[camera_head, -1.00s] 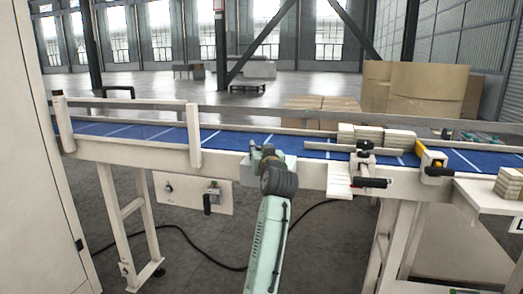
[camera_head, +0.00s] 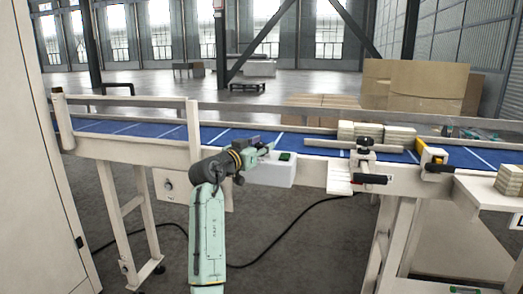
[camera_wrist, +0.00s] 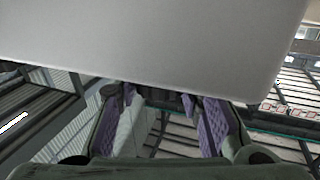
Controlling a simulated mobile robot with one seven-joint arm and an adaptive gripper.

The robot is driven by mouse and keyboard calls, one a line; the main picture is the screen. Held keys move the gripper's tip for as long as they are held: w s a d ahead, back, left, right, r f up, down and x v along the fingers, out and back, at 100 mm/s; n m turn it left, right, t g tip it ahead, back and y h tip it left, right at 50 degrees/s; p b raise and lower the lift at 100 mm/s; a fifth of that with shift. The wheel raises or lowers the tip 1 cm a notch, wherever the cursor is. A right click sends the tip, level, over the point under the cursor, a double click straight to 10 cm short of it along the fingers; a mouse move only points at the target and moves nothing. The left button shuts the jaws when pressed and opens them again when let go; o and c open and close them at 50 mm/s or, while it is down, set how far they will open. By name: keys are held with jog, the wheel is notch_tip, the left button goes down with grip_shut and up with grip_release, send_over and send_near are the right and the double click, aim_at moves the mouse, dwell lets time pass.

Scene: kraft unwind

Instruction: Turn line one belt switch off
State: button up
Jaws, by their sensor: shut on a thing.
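A white box (camera_head: 271,172) with a green part (camera_head: 286,156) on top is fixed to the near side of the conveyor; I cannot read any label on it. My gripper (camera_head: 262,147) is just above and behind the box's left end, beside the belt. In the wrist view my gripper (camera_wrist: 172,125) shows two purple-padded fingers, with a pale strip (camera_wrist: 127,128) by the left pad. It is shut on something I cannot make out. A pale panel (camera_head: 184,187) with a round knob (camera_head: 168,184) hangs below the conveyor, partly hidden by my arm.
The blue belt (camera_head: 110,128) runs across the view behind a white rail. Pale stacked blocks (camera_head: 376,134) sit on it at right, near black-handled clamps (camera_head: 370,179). A large grey surface (camera_wrist: 160,40) fills the upper wrist view, close to the fingers. A black cable (camera_head: 300,222) lies on the floor.

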jog(key=m+g+h, duration=0.3)
jog(key=h, duration=0.1)
jog(key=shift+r+p, duration=0.15)
jog(key=shift+p, duration=0.25)
jog(key=shift+m+g+h+p, duration=0.65)
jog(key=shift+m+g, duration=0.35)
jog(key=shift+g, duration=0.2)
jog(key=shift+f+m+g+h, duration=0.25)
jog(key=shift+m+g+h, duration=0.05)
jog(key=shift+g+h, duration=0.1)
jog(key=o, duration=1.2)
jog(key=v, duration=1.2)
jog(key=shift+r, duration=0.15)
